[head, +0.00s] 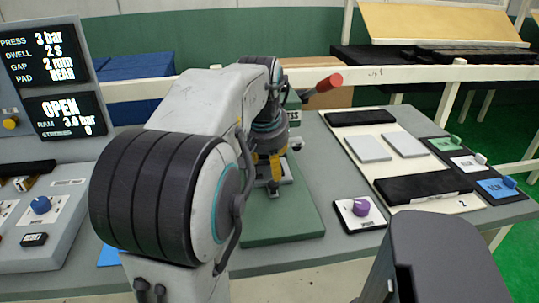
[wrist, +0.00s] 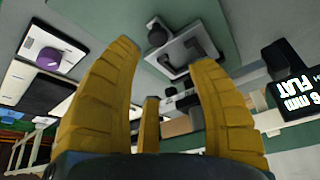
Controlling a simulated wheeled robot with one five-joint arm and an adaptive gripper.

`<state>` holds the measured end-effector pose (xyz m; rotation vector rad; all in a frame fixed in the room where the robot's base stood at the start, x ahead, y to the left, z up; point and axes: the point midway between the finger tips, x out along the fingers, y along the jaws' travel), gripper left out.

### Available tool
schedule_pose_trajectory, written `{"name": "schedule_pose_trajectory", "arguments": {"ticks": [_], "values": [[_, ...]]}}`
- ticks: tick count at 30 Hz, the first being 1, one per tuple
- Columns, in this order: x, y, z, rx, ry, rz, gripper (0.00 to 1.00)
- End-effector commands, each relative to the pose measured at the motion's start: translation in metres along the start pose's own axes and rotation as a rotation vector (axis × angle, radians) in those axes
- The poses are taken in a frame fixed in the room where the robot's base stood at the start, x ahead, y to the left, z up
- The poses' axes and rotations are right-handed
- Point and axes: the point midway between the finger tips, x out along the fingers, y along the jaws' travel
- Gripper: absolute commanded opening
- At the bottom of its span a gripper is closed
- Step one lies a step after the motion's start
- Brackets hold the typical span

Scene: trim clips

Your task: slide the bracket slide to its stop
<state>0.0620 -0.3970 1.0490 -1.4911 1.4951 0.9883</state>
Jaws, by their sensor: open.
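My gripper (head: 270,172) hangs over the green press base (head: 285,222) in the head view, its yellow fingers pointing down. In the wrist view the fingers of my gripper (wrist: 164,55) stand wide apart with nothing between them. A pale plate with a dark grey frame (wrist: 190,50) and a dark round knob (wrist: 157,34) lie beyond the fingertips. This looks like the bracket slide, but I cannot tell for sure. In the head view my arm and fingers hide most of it. I cannot tell whether the fingers touch it.
A red-ended lever (head: 328,83) rises behind my arm. A purple knob (head: 361,206) sits right of the green base. A cream board (head: 440,205) with grey pads and black blocks lies farther right. A display panel (head: 60,75) stands left, above a blue knob (head: 40,205).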

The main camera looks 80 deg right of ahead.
Motion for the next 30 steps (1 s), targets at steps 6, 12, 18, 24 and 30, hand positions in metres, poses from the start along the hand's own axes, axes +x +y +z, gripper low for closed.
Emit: {"name": "schedule_pose_trajectory", "arguments": {"ticks": [6, 12, 18, 24, 30], "values": [[-0.016, 0.0, 0.0, 0.0, 0.0, 0.0, 0.53], [-0.02, 0.0, 0.0, 0.0, 0.0, 0.0, 0.53], [-0.019, 0.0, 0.0, 0.0, 0.0, 0.0, 0.53], [-0.019, 0.0, 0.0, 0.0, 0.0, 0.0, 0.53], [-0.019, 0.0, 0.0, 0.0, 0.0, 0.0, 0.53]]}}
